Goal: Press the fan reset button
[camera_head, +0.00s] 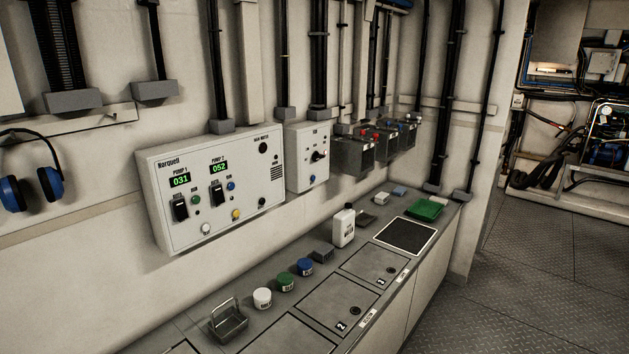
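A small white control box (297,170) is fixed to the wall right of the large pump panel. Its tiny top label seems to read FAN. It carries a dark rotary knob (318,156) with a small red spot beside it, and a blue round button (312,180) below. The lettering beside the button is too small to read. Nothing touches the box or covers its front. Neither of my grippers is in view.
The Norquell pump panel (174,215) has displays, switches and several coloured buttons. Below, the counter (293,318) holds a wire holder (228,322), white, green and blue lidded jars, a white bottle (344,227) and a green tray (426,209). Ear defenders (48,184) hang left. Floor at right is clear.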

